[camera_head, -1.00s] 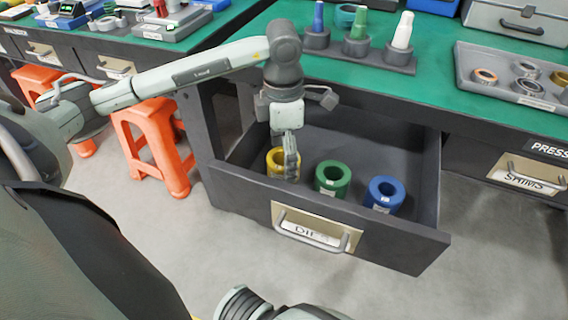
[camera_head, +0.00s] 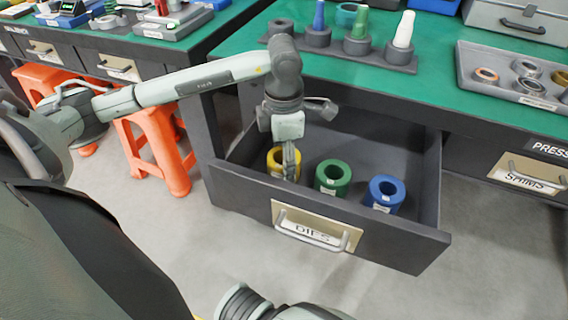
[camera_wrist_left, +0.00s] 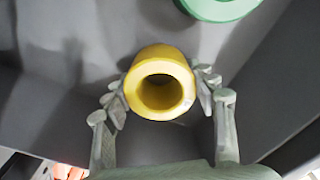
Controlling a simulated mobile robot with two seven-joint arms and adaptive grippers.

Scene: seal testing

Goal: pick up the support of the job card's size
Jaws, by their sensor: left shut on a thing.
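The yellow ring-shaped support (camera_head: 274,158) stands in the left part of the open drawer (camera_head: 405,240). My left gripper (camera_head: 290,170) reaches down into the drawer at it. In the left wrist view the fingers (camera_wrist_left: 162,92) are shut on the yellow support (camera_wrist_left: 160,108), one on each side, with its hole facing the camera. A green support (camera_head: 333,178) and a blue support (camera_head: 384,194) stand to its right in the drawer. The green one also shows at the top of the left wrist view (camera_wrist_left: 222,8). No job card is readable. My right gripper is out of view.
The drawer front, labelled DIES, and its walls surround the supports. Above is the green bench top (camera_head: 440,30) with a rack (camera_head: 375,53) of coloured plungers and a grey parts tray (camera_head: 500,95). Orange stools (camera_head: 165,150) stand at left.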

